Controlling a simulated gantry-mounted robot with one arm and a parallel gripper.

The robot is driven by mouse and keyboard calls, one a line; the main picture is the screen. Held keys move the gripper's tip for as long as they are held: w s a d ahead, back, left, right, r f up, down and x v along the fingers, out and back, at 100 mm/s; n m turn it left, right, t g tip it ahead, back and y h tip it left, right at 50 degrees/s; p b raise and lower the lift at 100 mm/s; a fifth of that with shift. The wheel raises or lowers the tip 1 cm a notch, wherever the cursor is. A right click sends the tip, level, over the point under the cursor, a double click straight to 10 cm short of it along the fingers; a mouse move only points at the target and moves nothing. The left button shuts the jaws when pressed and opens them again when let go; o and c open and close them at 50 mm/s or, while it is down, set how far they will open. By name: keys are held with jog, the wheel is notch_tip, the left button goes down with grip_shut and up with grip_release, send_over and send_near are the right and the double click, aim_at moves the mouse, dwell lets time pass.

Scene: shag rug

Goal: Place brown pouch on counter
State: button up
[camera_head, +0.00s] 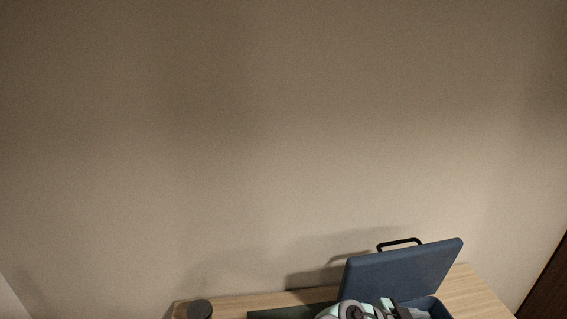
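No brown pouch shows in the head view. A light wooden counter top (478,292) runs along the bottom edge, and only its back strip is in frame. My gripper cannot be made out in this view. A pale green, grey and black jointed shape (356,310) at the bottom edge is cut off by the frame. I cannot tell whether it is part of my arm or an object in the case.
A dark blue case (403,272) stands open on the wood at right, lid raised, black handle on top. A dark round object (200,309) is at the left end. A dark flat item (285,312) lies between them. A bare beige wall (250,140) rises behind.

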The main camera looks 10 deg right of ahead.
jog(key=w+a+f+n+t+y, duration=0.45)
jog(key=w+a+n+t, duration=0.55)
jog(key=a, duration=0.5)
jog(key=s+a+f+n+t+y, duration=0.1)
jog(key=a+n+t+y, duration=0.15)
jog(key=a, duration=0.65)
jog(key=a+f+n+t+y, duration=0.1)
jog(key=a+f+n+y, duration=0.15)
jog(key=a, duration=0.65)
jog(key=s+a+n+t+y, duration=0.1)
jog(key=a+n+y, duration=0.3)
jog(key=a, duration=0.5)
notch_tip(320, 180, up, 19)
jog(key=p, duration=1.9)
jog(key=shift+w+f, duration=0.15)
jog(key=shift+f, duration=0.05)
